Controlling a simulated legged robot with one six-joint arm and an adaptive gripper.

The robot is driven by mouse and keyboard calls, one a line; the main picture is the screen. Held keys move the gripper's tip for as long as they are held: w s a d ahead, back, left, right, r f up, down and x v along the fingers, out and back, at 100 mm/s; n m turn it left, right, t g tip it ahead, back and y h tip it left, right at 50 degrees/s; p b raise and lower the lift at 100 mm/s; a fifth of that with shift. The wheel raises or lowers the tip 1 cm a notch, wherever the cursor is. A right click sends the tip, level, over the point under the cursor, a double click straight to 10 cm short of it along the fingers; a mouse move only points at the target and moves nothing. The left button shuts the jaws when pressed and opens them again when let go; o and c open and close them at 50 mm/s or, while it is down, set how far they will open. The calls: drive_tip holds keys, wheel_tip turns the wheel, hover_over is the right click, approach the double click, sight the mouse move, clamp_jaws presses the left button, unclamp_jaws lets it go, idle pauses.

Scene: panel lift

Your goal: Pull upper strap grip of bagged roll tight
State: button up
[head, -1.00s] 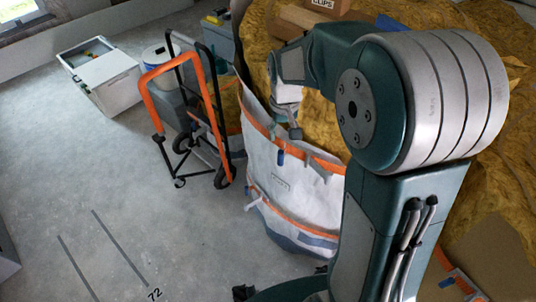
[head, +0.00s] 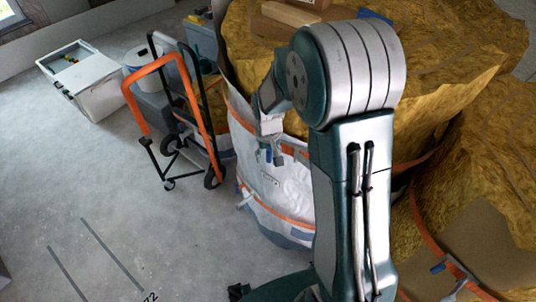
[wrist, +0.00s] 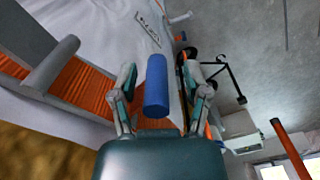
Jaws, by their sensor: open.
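The bagged roll is a white bag (head: 290,192) with orange straps, and it stands at the middle of the head view. The wrist view shows its white cloth (wrist: 100,28) and a wide orange strap (wrist: 82,86). The blue strap grip (wrist: 156,86) is a short cylinder at the middle of the wrist view. My gripper (wrist: 160,76) is open, with one finger on each side of the blue grip.
An orange and black hand truck (head: 185,110) stands left of the bag. Behind it are a bucket (head: 143,60) and a white box (head: 90,82). Yellow insulation (head: 440,60) is piled behind and right. A grey bar (wrist: 50,65) lies across the strap. The floor at left is clear.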

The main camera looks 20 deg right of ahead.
drive_tip(key=shift+d, duration=0.2)
drive_tip(key=shift+c, duration=0.4)
clamp_jaws()
drive_tip(key=s+a, duration=0.7)
drive_tip(key=s, duration=0.1)
drive_tip(key=shift+s+a, duration=0.3)
drive_tip(key=shift+s, duration=0.05)
drive_tip(key=shift+c, duration=0.2)
unclamp_jaws()
drive_tip(key=shift+o, duration=0.6)
drive_tip(key=shift+a, duration=0.2)
drive_tip(key=shift+w, duration=0.1)
